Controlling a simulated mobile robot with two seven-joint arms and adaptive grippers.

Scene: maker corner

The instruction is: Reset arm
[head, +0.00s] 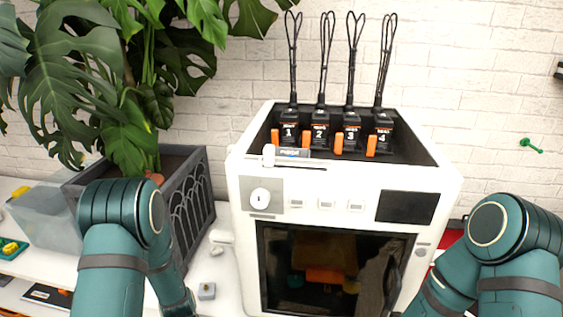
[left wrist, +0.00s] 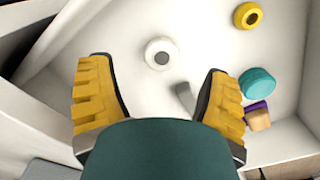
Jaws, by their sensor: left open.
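My left arm (head: 118,240) comes in from the lower left of the head view, bent in front of the planter. Its gripper cannot be made out there. In the left wrist view my left gripper (left wrist: 161,68) has its two yellow-padded fingers wide apart, with nothing between them. A white ring-shaped piece (left wrist: 161,54) lies on the white surface beyond the fingertips. My right arm (head: 490,250) is bent at the lower right of the head view, in front of the white machine's right side. Its gripper cannot be made out.
A white machine (head: 345,180) with a dark window holds several numbered black radios (head: 290,130) on top. A planter (head: 190,190) stands left of it. In the left wrist view, a yellow ring (left wrist: 248,15), teal cylinder (left wrist: 257,82) and tan block (left wrist: 259,119) lie at right.

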